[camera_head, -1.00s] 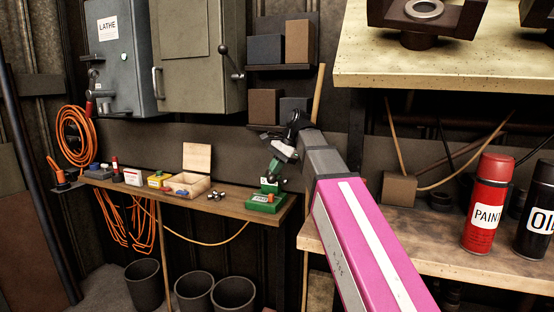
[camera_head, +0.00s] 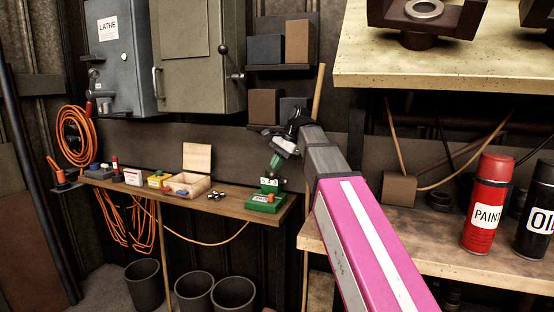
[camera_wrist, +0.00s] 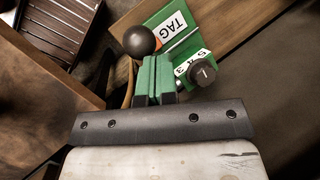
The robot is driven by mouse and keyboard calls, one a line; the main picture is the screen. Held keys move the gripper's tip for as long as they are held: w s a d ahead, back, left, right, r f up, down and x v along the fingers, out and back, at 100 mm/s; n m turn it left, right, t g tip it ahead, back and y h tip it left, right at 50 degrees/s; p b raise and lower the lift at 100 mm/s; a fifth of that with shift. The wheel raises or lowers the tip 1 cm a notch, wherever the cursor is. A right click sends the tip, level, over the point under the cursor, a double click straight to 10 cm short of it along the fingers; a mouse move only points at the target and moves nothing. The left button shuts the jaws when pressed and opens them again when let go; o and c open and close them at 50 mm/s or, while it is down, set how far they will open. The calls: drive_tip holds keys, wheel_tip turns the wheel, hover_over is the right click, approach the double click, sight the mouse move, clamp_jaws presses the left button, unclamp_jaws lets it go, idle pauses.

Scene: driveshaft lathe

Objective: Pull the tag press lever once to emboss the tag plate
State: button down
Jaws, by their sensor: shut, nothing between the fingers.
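The green tag press (camera_head: 265,201) stands at the right end of the narrow wooden shelf. In the wrist view, the press (camera_wrist: 190,48) shows an orange-and-white TAG label, a numbered strip and a dark knob (camera_wrist: 203,73) marked 1. The lever's round black ball (camera_wrist: 139,41) is just left of my fingertips. My gripper (camera_wrist: 157,62) has green fingers closed together, with nothing between them. It is above the press, close beside the ball; I cannot tell whether they touch.
The wooden shelf (camera_head: 230,207) also holds an open wooden box (camera_head: 190,184) and small parts. A workbench (camera_head: 400,230) with a red paint can (camera_head: 487,203) is at the right. Black bins (camera_head: 193,292) stand below the shelf.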

drive_tip(key=w+d+r, duration=0.1)
drive_tip(key=w+r, duration=0.3)
drive_tip(key=shift+w+d, duration=0.4)
idle(0.6)
drive_tip(key=shift+w, duration=0.1)
drive_tip(key=shift+w+d+r, duration=0.35)
drive_tip(key=shift+w+r, duration=0.45)
drive_tip(key=shift+w, duration=0.1)
drive_tip(key=shift+w+d+r, duration=0.3)
drive_tip(key=shift+w+r, duration=0.45)
drive_tip(key=shift+w, duration=0.1)
